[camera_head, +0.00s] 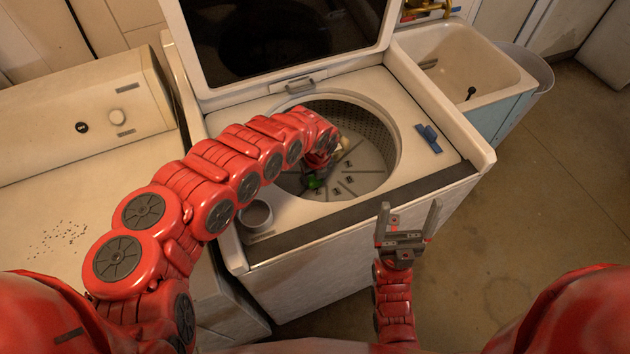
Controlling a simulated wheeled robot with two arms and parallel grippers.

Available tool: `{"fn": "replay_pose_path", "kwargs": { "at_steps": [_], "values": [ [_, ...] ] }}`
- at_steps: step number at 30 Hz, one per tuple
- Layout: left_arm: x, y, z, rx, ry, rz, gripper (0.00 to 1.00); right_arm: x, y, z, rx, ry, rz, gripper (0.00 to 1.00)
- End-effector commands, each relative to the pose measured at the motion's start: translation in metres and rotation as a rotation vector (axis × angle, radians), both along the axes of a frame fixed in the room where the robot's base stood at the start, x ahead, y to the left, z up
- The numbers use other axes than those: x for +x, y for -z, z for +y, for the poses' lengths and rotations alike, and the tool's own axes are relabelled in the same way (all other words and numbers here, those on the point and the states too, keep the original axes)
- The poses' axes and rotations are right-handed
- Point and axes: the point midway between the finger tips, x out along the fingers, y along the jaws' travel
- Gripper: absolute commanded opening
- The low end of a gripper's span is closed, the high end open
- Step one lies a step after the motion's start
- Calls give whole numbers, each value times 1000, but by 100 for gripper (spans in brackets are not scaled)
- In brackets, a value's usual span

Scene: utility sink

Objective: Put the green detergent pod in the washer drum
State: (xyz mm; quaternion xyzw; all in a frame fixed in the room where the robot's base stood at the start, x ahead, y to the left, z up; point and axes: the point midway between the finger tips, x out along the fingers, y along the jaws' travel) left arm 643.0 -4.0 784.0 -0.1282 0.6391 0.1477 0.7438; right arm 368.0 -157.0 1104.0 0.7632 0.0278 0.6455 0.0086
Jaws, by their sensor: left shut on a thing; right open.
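The washer drum (368,160) is open at the top, with a perforated grey wall and a finned bottom. My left arm reaches over the washer's front left, and my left gripper (316,174) is down inside the drum opening, mostly hidden by its own wrist. My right gripper (410,222) is open and empty, pointing up in front of the washer.
The washer lid (285,35) stands raised behind the drum. A blue object (428,137) lies on the washer's right top. A grey round cup (257,214) sits at the front left. A sink (465,65) stands right, another appliance (75,185) left. Floor is clear at right.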

Motion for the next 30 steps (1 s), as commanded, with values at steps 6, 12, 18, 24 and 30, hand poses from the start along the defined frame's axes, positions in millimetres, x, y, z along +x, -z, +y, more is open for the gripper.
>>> {"fn": "replay_pose_path", "kwargs": {
  "at_steps": [6, 12, 18, 24, 30],
  "values": [
    [-1, 23, -2, -5, -2, 2, 7, 0, -2, 0, 0, 0, 0, 89],
    [0, 25, 0, -1, 0, 0, 7, 0, -2, 0, 0, 0, 0, 89],
    [0, 29, 0, -1, -1, 0, 7, 0, 2, 0, 0, 0, 0, 89],
    [0, 28, -1, -1, -1, 0, 83, 0, 2, 0, 0, 0, 0, 89],
    [0, 28, -1, -1, -1, 0, 89, 0, 2, 0, 0, 0, 0, 89]
  ]
}}
